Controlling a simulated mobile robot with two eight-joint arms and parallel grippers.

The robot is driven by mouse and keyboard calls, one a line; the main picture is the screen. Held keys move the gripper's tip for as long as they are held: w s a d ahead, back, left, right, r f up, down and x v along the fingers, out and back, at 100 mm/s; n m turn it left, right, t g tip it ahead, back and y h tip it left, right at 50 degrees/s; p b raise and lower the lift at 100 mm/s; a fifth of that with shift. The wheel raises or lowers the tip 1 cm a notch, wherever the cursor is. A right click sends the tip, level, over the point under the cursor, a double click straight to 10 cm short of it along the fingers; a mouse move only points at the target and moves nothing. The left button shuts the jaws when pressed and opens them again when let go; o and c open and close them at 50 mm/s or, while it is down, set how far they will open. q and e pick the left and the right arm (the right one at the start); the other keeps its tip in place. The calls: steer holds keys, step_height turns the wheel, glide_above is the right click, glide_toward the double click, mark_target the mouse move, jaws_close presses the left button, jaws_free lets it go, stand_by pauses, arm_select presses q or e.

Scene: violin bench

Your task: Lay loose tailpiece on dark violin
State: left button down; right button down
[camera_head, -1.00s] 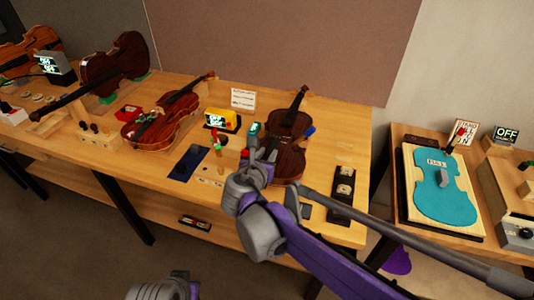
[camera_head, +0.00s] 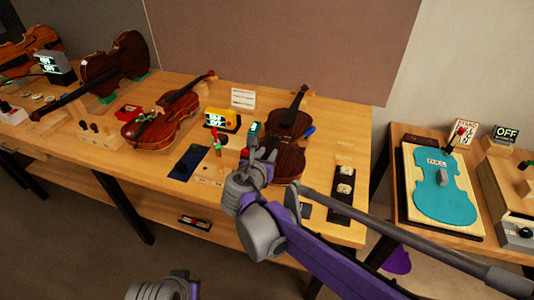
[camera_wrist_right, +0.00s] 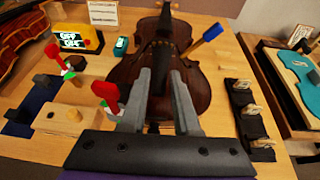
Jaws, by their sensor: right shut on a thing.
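The dark violin (camera_head: 284,160) lies on the bench right of centre, neck pointing to the back; its body also fills the middle of the right wrist view (camera_wrist_right: 200,88). My right gripper (camera_head: 261,156) is at the left side of its lower body. In the right wrist view my right gripper (camera_wrist_right: 161,75) has its two fingers over the violin, shut on a dark narrow piece (camera_wrist_right: 160,58), which looks like the tailpiece. It blends with the dark top, so I cannot tell whether it touches the violin.
A red-brown violin (camera_head: 160,122) lies to the left. A black strip with fittings (camera_head: 341,205) lies at right.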

steer(key=shift+f+b, duration=1.65)
steer(key=shift+f, duration=0.75)
steer(key=c, duration=0.6)
jaws_free()
steer(key=shift+o, duration=0.2)
steer(key=shift+r, duration=0.1)
steer(key=shift+s+a, duration=0.1)
steer(key=shift+s, duration=0.1)
steer(key=v, duration=1)
steer(key=shift+s+r, duration=0.2)
